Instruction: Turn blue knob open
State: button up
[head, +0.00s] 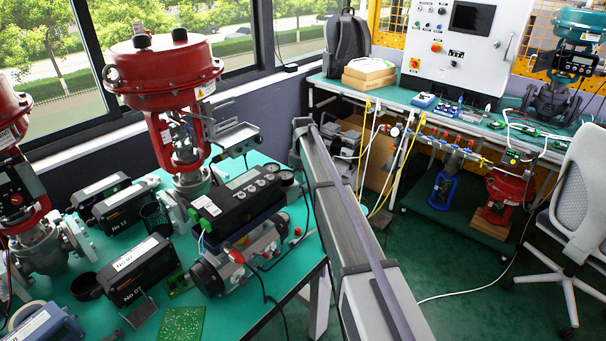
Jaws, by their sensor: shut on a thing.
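I cannot make out my gripper in the head view. I cannot single out the blue knob for certain. Small valves and fittings sit along a pipe manifold (455,148) at the front edge of the far bench, with bluish parts too small to tell apart. A blue valve body (446,190) stands on the low shelf below it, beside a red valve body (507,193). The state of any knob cannot be read from here.
A large red valve actuator (165,75) stands on the near green table with a black positioner (236,203) and several boxes. The far bench (340,84) carries a white control panel (465,45). A grey chair (585,190) stands right. Yellow and white hoses (392,155) hang mid-view.

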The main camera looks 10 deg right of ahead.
jog(key=o, duration=0.9)
notch_tip(320, 180, up, 11)
jog(key=p, duration=1)
jog(key=shift+f+p, duration=0.1)
jog(key=shift+p, duration=0.3)
